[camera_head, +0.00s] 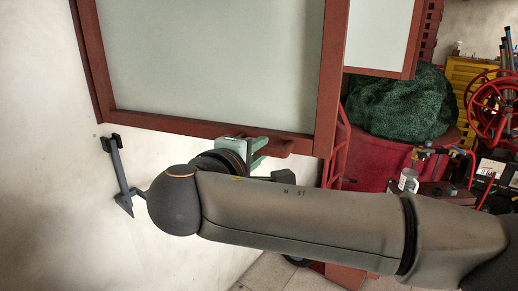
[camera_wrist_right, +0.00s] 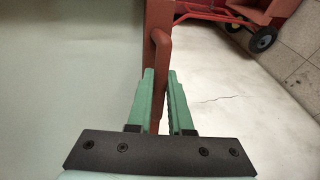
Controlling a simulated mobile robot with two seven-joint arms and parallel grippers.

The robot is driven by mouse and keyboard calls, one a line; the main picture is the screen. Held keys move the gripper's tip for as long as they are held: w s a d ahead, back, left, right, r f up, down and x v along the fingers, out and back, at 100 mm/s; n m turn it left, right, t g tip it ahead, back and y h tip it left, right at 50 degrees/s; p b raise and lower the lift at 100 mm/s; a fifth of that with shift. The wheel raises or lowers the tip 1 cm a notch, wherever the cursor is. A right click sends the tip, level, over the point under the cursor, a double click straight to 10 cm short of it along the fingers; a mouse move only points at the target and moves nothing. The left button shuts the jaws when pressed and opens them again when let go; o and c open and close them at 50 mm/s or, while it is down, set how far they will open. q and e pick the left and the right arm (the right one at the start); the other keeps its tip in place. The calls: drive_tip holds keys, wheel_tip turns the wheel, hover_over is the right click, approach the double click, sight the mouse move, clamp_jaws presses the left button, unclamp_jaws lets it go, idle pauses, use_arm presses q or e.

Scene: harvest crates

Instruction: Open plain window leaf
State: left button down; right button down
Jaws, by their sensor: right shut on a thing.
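The plain window leaf has a red-brown frame (camera_head: 327,75) around a pale frosted pane (camera_head: 210,55) and fills the upper middle of the head view. A red-brown handle (camera_head: 285,146) is at its lower edge; the handle also shows in the wrist view (camera_wrist_right: 162,48). My right gripper (camera_head: 262,144), with green fingers, is shut on the handle. In the wrist view the fingers (camera_wrist_right: 161,78) stand on either side of it. My right arm covers the area below the leaf. I cannot tell how far the leaf is swung. My left gripper is not in view.
Another pale framed panel (camera_head: 380,35) stands right of the leaf. A red bin (camera_head: 375,160) with a green heap (camera_head: 402,103) is behind. A dark grey bracket-like piece (camera_head: 119,172) is by the white wall. In the wrist view, a wheeled red frame (camera_wrist_right: 235,12) stands on the floor.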

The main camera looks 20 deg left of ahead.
drive_tip(key=c, duration=0.8)
unclamp_jaws()
drive_tip(key=shift+c, duration=0.2)
